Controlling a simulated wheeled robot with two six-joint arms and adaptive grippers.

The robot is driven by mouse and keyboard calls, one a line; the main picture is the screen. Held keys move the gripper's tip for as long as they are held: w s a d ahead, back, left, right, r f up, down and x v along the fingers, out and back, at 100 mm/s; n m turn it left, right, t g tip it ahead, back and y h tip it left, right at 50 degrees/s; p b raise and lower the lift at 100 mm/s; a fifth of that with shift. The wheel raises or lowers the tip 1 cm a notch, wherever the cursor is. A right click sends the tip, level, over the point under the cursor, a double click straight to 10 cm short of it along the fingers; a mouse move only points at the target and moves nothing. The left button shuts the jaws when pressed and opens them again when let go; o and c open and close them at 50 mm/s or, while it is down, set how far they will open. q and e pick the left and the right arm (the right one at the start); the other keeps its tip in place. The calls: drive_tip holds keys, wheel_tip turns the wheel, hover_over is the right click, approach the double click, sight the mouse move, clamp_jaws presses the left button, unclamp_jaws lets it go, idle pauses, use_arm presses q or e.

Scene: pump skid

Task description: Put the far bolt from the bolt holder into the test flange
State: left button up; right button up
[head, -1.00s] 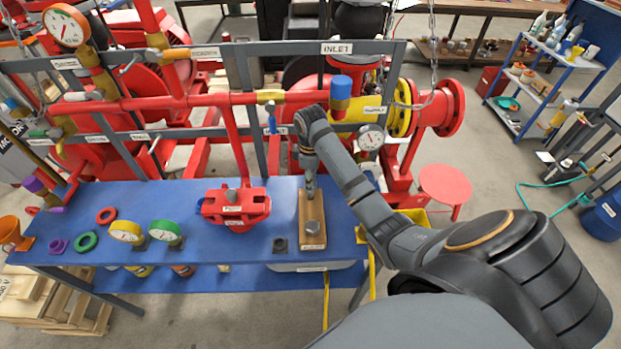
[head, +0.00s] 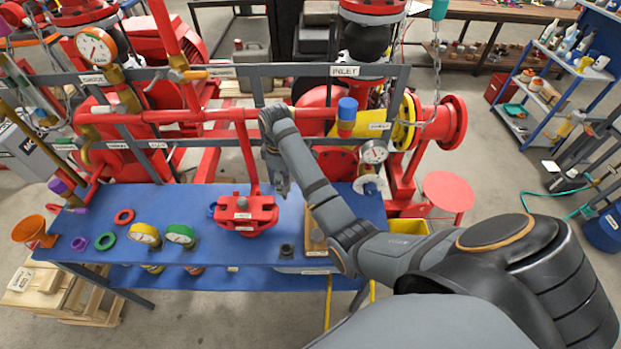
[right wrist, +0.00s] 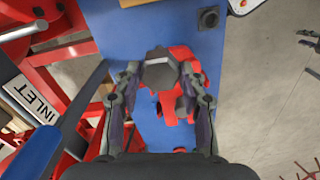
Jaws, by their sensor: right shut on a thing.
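My right gripper (head: 280,183) is shut on a grey hex-headed bolt. The bolt's head (right wrist: 160,70) shows between the fingertips in the right wrist view, and its shank is hidden there. The gripper holds it above the blue bench, just right of and behind the red test flange (head: 246,216). In the right wrist view the flange (right wrist: 183,88) lies below and is partly covered by the bolt head and a finger. A grey piece sits on top of the flange. The wooden bolt holder (head: 313,238) is mostly hidden behind my right arm.
A small dark block (head: 286,250) stands on the bench right of the flange. Two gauges (head: 180,235) and coloured rings (head: 105,241) lie to the left.

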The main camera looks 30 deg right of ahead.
drive_tip(key=w+a+r+p, duration=0.1)
drive_tip(key=a+r+p, duration=0.1)
drive_tip(key=a+r, duration=0.35)
wheel_tip(320, 180, down, 6)
drive_tip(key=shift+a+f+b, duration=0.25)
drive_tip(key=shift+a+b, duration=0.05)
drive_tip(key=shift+a, duration=0.05)
drive_tip(key=shift+f+b, duration=0.7)
drive_tip(key=shift+f, duration=2.1)
idle(1.0)
drive_tip(key=o, duration=1.3)
drive_tip(key=shift+c, duration=0.2)
wheel_tip(320, 180, up, 8)
drive_tip(key=shift+f, duration=0.2)
